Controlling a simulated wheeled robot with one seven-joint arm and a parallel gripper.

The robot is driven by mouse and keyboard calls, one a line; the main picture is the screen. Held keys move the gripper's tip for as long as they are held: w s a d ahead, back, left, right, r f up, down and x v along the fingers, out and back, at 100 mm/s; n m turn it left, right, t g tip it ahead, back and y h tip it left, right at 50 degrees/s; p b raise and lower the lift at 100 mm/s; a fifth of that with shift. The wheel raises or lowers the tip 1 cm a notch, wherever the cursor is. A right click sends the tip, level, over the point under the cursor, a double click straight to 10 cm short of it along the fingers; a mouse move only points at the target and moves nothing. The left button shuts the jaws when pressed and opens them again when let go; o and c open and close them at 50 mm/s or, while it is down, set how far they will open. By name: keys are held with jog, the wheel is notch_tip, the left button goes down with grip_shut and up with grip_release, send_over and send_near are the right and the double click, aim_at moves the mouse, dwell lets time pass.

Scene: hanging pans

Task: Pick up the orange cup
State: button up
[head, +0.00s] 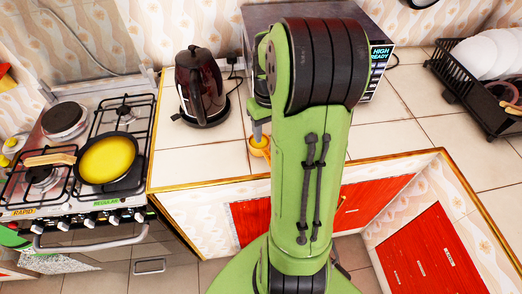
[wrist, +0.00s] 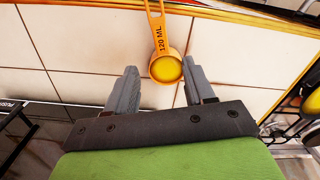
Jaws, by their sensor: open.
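The orange cup is an orange measuring cup (wrist: 167,68) marked "120 ML". It lies on the white tiled counter, and its handle points to the top edge of the wrist view. In the head view the cup (head: 259,147) sits near the counter's front edge, partly hidden by my green arm. My gripper (wrist: 158,80) is open and empty. Its two grey fingers point toward the cup, and the bowl shows between and just beyond the fingertips, closer to the right one. I cannot tell the height of the fingertips above the counter.
In the head view, a dark kettle (head: 199,87) stands left of my arm and a microwave (head: 379,75) stands behind it. A stove with a yellow pan (head: 107,158) is at the left. A black dish rack (head: 460,80) with white plates is at the right. Tiles around the cup are clear.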

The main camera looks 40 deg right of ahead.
aim_at(266, 152)
notch_tip(266, 152, down, 10)
jog(key=shift+w+a+f+b, duration=0.1)
jog(key=shift+b, duration=1.15)
jog(key=shift+c, duration=0.4)
grip_shut()
